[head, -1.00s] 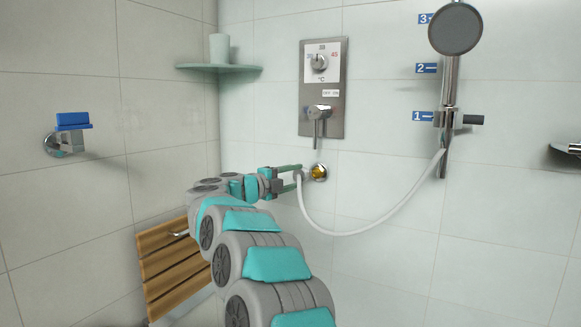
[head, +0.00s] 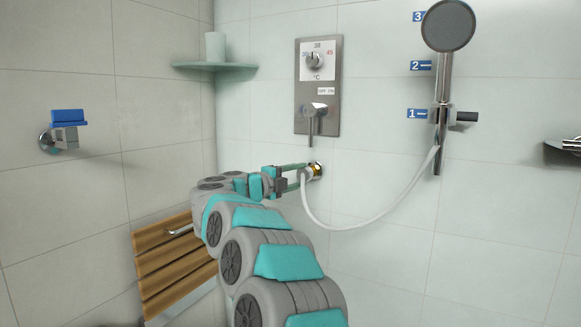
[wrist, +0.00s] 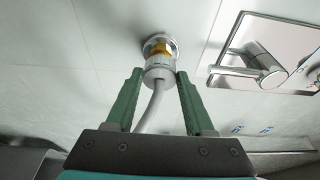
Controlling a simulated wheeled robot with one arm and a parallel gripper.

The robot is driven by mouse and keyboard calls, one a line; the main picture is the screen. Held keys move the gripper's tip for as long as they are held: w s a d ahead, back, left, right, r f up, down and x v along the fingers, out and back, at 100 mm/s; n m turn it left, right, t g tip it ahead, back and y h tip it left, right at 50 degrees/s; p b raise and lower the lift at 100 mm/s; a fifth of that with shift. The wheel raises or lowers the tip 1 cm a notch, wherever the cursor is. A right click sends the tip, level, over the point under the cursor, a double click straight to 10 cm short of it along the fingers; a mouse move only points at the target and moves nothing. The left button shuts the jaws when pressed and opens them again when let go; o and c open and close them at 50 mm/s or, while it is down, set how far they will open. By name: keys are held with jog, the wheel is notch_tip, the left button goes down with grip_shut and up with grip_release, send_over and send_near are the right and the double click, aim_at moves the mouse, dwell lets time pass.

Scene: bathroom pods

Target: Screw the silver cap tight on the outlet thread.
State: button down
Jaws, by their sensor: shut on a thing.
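The silver cap (wrist: 160,74) sits at the end of the white hose (head: 330,230). My gripper (head: 303,173) is shut on the cap, with one green finger on either side of it in the wrist view. The brass outlet thread (wrist: 157,48) stands out from a round chrome plate (wrist: 171,40) on the wall. The cap is in line with the thread and meets or covers its near end; some brass still shows between cap and plate. I cannot tell how far the cap is screwed on. In the head view the outlet (head: 317,170) is just right of my fingertips.
The mixer panel (head: 318,85) with its lever is above the outlet. The hose loops right to the shower head (head: 448,26) on its rail. A wooden folding seat (head: 170,262) is below left, a corner shelf (head: 214,66) above left. The wall below the hose is clear.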

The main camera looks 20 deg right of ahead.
jog(key=shift+s+d+b, duration=0.3)
jog(key=shift+s+d, duration=0.35)
jog(key=shift+s, duration=0.15)
jog(key=shift+w+a+p, duration=0.35)
jog(key=shift+w+a, duration=0.2)
jog(key=shift+w, duration=0.05)
jog(key=shift+s+d, duration=0.1)
jog(key=shift+d, duration=0.05)
jog(key=shift+w+d+r+p, duration=0.1)
jog(key=shift+w+d+p, duration=0.35)
jog(key=shift+w+d, duration=0.35)
dwell(0.6)
jog(key=shift+c, duration=1)
grip_release()
